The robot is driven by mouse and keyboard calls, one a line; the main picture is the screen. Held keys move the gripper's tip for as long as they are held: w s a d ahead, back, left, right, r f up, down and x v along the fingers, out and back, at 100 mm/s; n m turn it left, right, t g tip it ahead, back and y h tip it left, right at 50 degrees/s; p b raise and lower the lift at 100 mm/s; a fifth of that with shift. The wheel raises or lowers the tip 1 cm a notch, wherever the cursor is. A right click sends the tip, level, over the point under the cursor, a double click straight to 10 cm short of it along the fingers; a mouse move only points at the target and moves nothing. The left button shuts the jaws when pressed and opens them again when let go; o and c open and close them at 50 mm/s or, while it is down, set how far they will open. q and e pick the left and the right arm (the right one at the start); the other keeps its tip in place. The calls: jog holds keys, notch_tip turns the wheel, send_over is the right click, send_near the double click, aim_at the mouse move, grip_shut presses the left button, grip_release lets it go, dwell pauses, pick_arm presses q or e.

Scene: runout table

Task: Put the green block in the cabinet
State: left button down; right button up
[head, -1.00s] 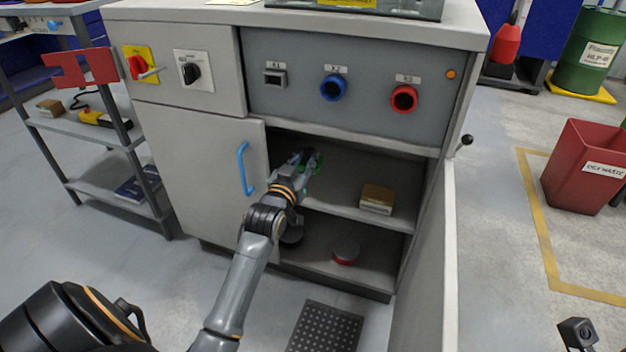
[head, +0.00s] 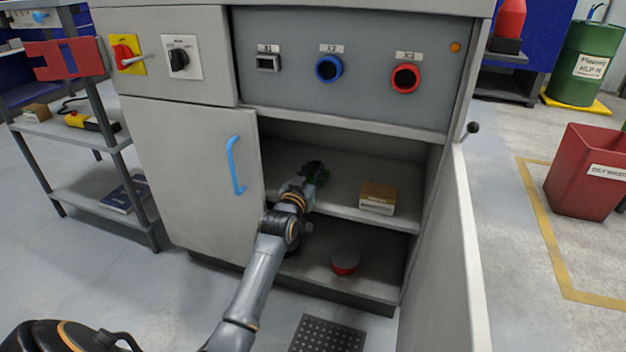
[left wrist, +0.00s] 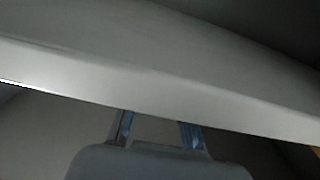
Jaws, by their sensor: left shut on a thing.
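The grey cabinet (head: 185,140) stands in front of me, its right-hand bay open with an upper shelf (head: 345,205) and a lower floor. My left gripper (head: 316,171) reaches into this bay, over the upper shelf, left of a small carton. It is shut on the green block (head: 331,178), of which only a dark green bit shows beside the fingers. I cannot tell whether the block touches the shelf. In the left wrist view the fingers (left wrist: 157,130) show partly behind a pale edge, and the block is hidden. My right gripper is out of view.
The carton (head: 378,197) sits on the upper shelf; a round red-sided tin (head: 345,261) is below. The open door (head: 445,250) stands out on the right. The closed left door has a blue handle (head: 236,165). A red bin (head: 588,170) stands farther right.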

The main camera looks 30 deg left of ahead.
pick_arm(q)
jog(key=shift+f, duration=0.15)
jog(key=c, duration=1.1)
grip_release()
jog(key=shift+c, duration=0.2)
